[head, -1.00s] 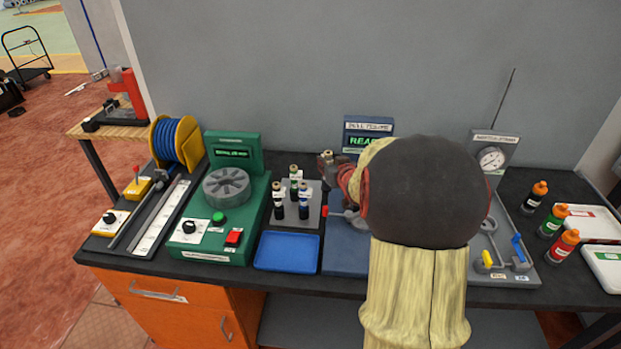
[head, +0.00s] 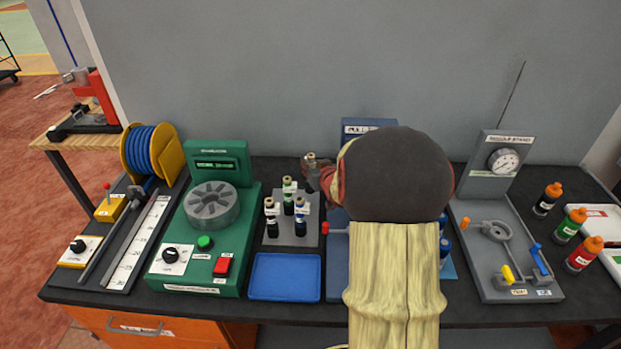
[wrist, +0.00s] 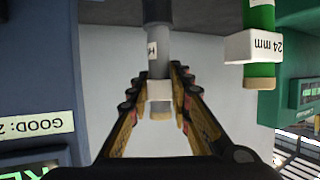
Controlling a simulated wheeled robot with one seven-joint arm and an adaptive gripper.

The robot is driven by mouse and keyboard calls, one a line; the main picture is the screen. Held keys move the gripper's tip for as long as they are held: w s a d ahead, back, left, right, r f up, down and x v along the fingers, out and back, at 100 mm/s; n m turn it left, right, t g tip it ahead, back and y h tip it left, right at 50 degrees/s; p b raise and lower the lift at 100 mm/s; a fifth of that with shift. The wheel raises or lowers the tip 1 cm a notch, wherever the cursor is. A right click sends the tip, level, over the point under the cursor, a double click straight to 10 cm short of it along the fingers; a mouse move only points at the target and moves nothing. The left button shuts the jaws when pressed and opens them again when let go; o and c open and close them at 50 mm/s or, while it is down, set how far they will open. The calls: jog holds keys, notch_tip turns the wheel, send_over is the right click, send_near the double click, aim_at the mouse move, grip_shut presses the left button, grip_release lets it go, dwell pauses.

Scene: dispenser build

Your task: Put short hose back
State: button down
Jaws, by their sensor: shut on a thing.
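My gripper (head: 318,172) is shut on a short grey tube with a white tag and a tan end, apparently the short hose. In the wrist view the hose (wrist: 157,52) is upright between the fingertips (wrist: 160,92). In the head view its tan end (head: 310,157) shows at the jaws. My gripper is above and just behind the right rear of a grey rack (head: 280,238). The green tube, tagged 24 mm, shows right of my fingers in the wrist view (wrist: 262,45).
A blue tray (head: 285,278) lies empty before the rack. A green machine (head: 205,235) stands left; a blue station (head: 368,127), partly hidden by my arm, stands right. A gauge stand (head: 490,170) and bottles (head: 567,224) are farther right. A grey wall rises behind.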

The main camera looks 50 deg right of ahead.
jog(key=shift+f+b, duration=0.7)
jog(key=shift+f, duration=0.9)
jog(key=shift+f, duration=0.2)
jog(key=c, duration=1.6)
grip_release()
jog(key=shift+r, duration=0.1)
